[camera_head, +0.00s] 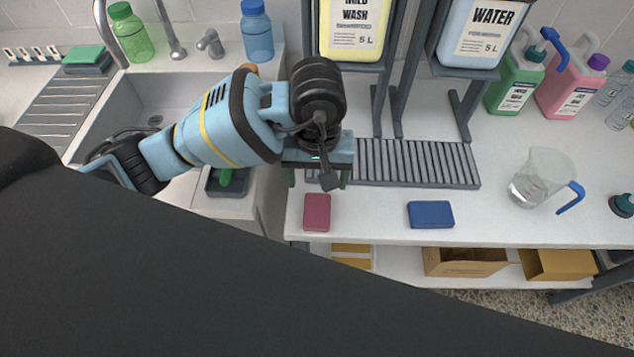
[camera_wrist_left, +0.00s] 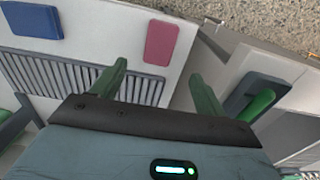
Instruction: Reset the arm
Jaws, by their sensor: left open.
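My left gripper (camera_head: 318,180) hangs over the left part of the white counter (camera_head: 380,225), just behind the dark red block (camera_head: 316,212). Its two green fingers stand wide apart with nothing between them, and the left wrist view shows the open gripper (camera_wrist_left: 158,72) too. In that view the red block (camera_wrist_left: 162,42) lies beyond the fingers, apart from them. My left arm reaches in from the left across the sink. My right gripper is not in view.
A blue block (camera_head: 431,215) lies right of the red one. Behind them is a grey slotted grate (camera_head: 415,163) under the MILD WASH (camera_head: 352,28) and WATER (camera_head: 480,33) containers. A clear jug (camera_head: 540,180) stands at right. A sink (camera_head: 165,100) is at left.

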